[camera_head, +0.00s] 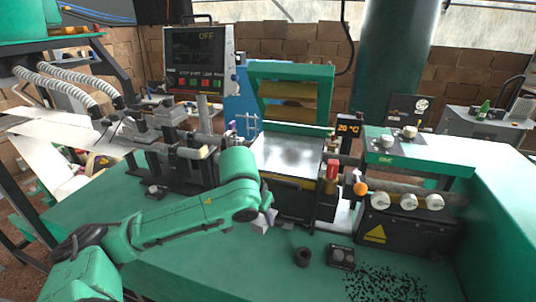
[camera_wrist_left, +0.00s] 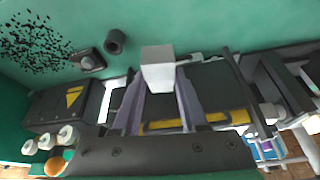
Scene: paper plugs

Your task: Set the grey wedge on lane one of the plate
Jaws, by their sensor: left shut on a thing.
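My left gripper (camera_head: 267,216) reaches in from the left and is shut on the grey wedge (camera_head: 260,225), a small pale block at its tip. In the left wrist view the wedge (camera_wrist_left: 158,68) sits between the two purplish fingertips (camera_wrist_left: 160,88). The gripper holds it in front of the machine's dark front face, on the near side of the shiny metal plate (camera_head: 289,154). The plate lies flat below the green frame; I cannot make out its lanes. My right gripper is not in view.
A dark ring (camera_head: 302,257) and a small dark box with a round knob (camera_head: 341,257) stand on the green table, beside scattered black bits (camera_head: 386,284). A red-topped part (camera_head: 332,171) and an orange ball (camera_head: 360,188) stand right of the plate.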

